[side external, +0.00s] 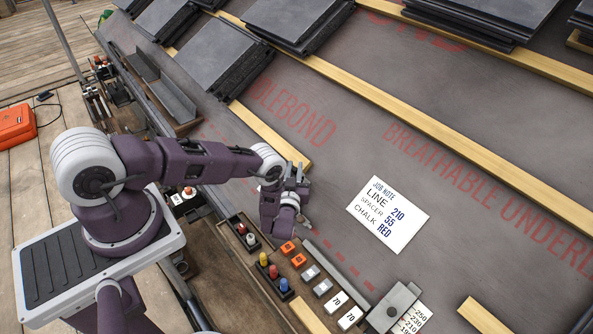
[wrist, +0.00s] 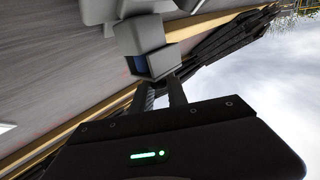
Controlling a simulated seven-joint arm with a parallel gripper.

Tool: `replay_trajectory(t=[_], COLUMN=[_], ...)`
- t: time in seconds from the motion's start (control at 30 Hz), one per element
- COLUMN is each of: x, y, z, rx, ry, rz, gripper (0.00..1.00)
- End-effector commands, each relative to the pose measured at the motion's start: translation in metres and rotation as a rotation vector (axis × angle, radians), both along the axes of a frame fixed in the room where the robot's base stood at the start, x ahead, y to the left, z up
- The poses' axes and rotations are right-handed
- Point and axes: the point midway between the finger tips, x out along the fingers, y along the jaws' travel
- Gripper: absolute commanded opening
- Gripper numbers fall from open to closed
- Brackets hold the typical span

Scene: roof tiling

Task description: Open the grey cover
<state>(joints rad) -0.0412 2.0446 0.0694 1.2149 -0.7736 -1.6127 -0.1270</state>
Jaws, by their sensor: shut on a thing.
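In the side view, my gripper (side external: 297,174) is near the lower batten's end, left of the job note. In the wrist view, my gripper (wrist: 162,78) is shut, with its dark fingers ending at a light grey blocky thing (wrist: 140,36). A small dark blue patch shows beside it. I cannot tell whether this blocky thing is the grey cover or where it parts from the fingertips. A grey box-like piece with a round knob (side external: 396,304) sits at the lower right in the side view, apart from my gripper.
A white job note (side external: 388,214) lies on the dark underlay. Battens and slate stacks (side external: 225,57) are upslope. Coloured buttons (side external: 273,272) and small labelled blocks (side external: 288,247) line the bench below my gripper. A long grey strip (side external: 338,265) lies beside them. Underlay around the note is clear.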

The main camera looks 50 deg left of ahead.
Motion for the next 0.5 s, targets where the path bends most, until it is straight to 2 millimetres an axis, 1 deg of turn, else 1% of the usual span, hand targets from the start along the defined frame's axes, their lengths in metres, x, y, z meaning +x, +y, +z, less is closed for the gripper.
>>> replay_trajectory(t=[0.03,0.1,0.2,0.3,0.5], x=[0.0,0.0,0.0,0.0,0.0], y=[0.01,0.023,0.036,0.042,0.042], z=[0.001,0.001,0.001,0.001,0.001], rx=[0.002,0.002,0.001,0.001,0.001], ry=[-0.002,-0.001,-0.002,-0.002,-0.002], rz=[0.002,0.003,0.002,0.002,0.001], gripper=[0.0,0.0,0.0,0.0,0.0])
